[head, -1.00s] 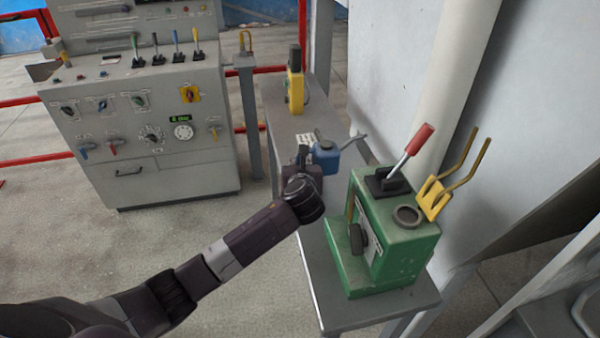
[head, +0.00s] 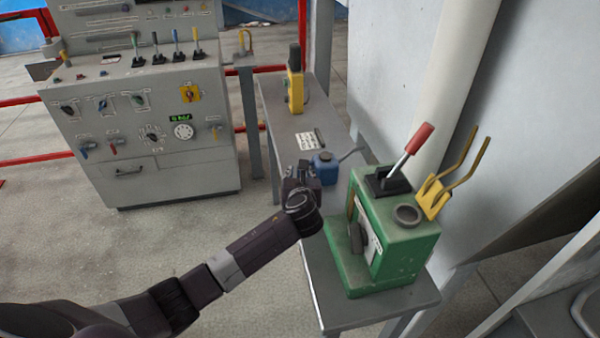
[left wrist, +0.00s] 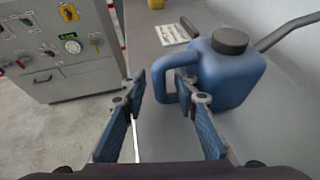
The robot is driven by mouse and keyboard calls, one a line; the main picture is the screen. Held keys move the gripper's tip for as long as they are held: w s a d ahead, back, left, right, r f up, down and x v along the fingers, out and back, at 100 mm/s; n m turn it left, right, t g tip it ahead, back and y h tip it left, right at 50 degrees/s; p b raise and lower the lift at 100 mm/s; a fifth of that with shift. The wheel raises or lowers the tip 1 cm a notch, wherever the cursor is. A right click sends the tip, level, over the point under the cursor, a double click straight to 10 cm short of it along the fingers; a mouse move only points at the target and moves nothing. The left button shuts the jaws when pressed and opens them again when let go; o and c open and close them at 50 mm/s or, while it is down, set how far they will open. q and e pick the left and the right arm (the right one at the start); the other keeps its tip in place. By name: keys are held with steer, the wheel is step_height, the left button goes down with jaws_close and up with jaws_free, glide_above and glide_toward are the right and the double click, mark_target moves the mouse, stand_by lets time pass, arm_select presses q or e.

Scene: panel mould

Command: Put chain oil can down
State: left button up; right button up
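The blue chain oil can (head: 325,170), with a dark cap and a spout pointing right, stands upright on the grey bench (head: 285,122), behind the green machine. It also shows in the left wrist view (left wrist: 228,75), where its handle faces me. My left gripper (head: 303,172) is at the can's left side. In the left wrist view its fingers (left wrist: 163,88) are apart, with the handle's near part between them; the right finger overlaps the handle and can body. Whether that finger touches the can, I cannot tell. My right gripper is not in view.
A green machine (head: 390,245) with a red-handled lever fills the near end of the bench. A yellow device (head: 295,88) stands at the far end. A white label (head: 305,142) lies behind the can. A control cabinet (head: 150,140) stands to the left.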

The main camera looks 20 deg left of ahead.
arm_select(q)
steer(key=shift+s+d+r, duration=0.1)
steer(key=shift+s+r, duration=0.05)
steer(key=shift+s, duration=0.05)
steer(key=v, duration=1.1)
steer(key=shift+s+r, duration=0.2)
steer(key=shift+r, duration=0.05)
steer(key=shift+d+f, duration=0.1)
